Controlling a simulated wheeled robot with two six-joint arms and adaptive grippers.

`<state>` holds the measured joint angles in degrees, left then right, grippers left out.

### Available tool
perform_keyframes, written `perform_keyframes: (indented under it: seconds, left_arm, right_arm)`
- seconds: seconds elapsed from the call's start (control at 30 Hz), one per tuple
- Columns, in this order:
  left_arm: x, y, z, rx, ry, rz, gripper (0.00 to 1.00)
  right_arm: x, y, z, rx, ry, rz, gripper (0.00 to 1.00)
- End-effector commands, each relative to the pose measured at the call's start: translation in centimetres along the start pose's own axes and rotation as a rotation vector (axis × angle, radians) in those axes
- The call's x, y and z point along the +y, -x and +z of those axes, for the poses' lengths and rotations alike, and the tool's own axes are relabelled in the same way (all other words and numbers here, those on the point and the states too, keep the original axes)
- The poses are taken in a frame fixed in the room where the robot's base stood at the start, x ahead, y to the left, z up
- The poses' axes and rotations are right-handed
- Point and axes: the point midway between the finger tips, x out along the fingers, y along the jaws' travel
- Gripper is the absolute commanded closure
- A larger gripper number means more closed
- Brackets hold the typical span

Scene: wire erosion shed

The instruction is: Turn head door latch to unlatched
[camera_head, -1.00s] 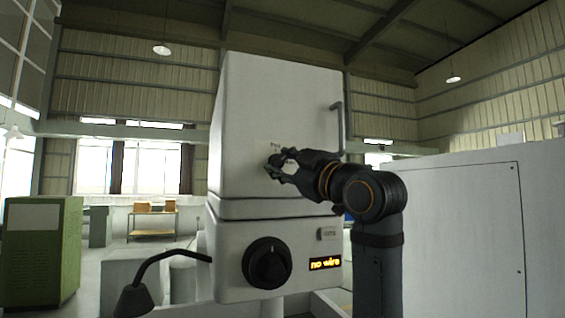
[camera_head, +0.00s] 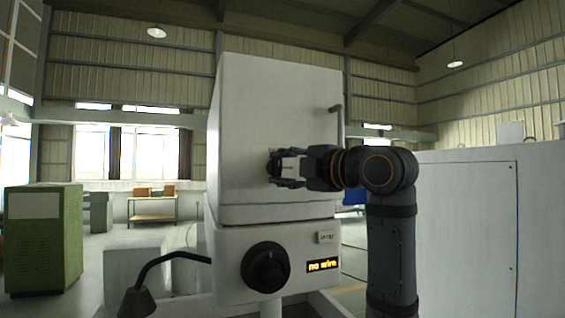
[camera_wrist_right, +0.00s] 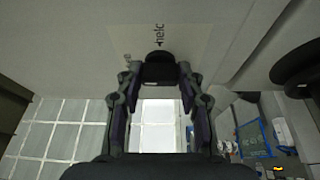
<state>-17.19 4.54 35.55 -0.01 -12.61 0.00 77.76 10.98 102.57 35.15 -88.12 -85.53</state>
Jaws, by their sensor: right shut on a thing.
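The head door (camera_head: 265,105) is the pale grey front of the tall machine head, and it looks closed. Its latch (camera_head: 272,165) is a small dark knob low on the door, mostly hidden by my right gripper (camera_head: 280,168) in the head view. In the right wrist view the dark latch (camera_wrist_right: 158,57) sits between the fingertips of my right gripper (camera_wrist_right: 159,75), which is shut on it. A printed label with an arrow (camera_wrist_right: 159,37) is beside the latch. My left gripper is not in view.
Below the door are a black rotary knob (camera_head: 266,267) and a display (camera_head: 322,265) reading "no wire". A door handle (camera_head: 337,122) is at the right edge. A black bent arm (camera_head: 165,262) stands low left. A large grey cabinet (camera_head: 465,235) fills the right.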

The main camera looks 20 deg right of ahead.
Motion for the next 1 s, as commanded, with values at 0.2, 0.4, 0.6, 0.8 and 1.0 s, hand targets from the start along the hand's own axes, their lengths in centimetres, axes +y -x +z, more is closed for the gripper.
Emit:
perform_keyframes:
  seconds: [0.2,0.4,0.6,0.8,1.0]
  left_arm:
    - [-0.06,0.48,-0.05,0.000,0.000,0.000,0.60]
    - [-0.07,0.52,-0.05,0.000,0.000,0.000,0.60]
    - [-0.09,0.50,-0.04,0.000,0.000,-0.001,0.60]
    - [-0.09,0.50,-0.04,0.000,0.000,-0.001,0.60]
    - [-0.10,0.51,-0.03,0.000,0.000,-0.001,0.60]
  right_arm:
    - [-0.01,-0.02,-0.03,0.001,0.044,-0.020,0.94]
    - [-0.09,-0.02,-0.02,0.001,0.056,-0.025,0.94]
    - [-0.12,-0.03,-0.02,0.001,0.055,-0.026,0.94]
    - [-0.11,-0.03,-0.02,0.001,0.055,-0.026,0.46]
    - [-0.06,-0.02,-0.01,0.000,0.054,-0.024,0.40]
